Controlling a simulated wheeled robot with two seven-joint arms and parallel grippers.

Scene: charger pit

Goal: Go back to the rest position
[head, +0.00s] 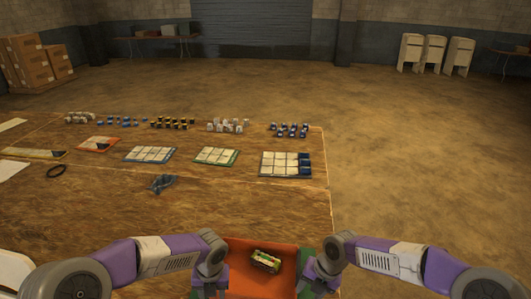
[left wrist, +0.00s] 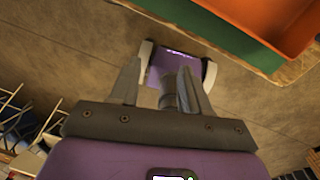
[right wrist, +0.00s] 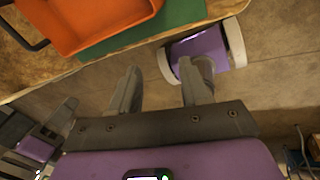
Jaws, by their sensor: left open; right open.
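My left gripper (head: 209,288) is at the bottom of the head view, left of an orange tray (head: 243,249). In the left wrist view its two fingers (left wrist: 160,78) stand apart with nothing held between them. My right gripper (head: 318,282) is at the right side of the tray. In the right wrist view its fingers (right wrist: 168,78) are also apart and empty. A small green, white and red block-like item (head: 265,261) lies inside the tray. In the head view the fingertips are small and hard to make out.
Open floor (head: 430,180) lies right. Cardboard boxes (head: 38,62) and white stands (head: 435,53) are far back.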

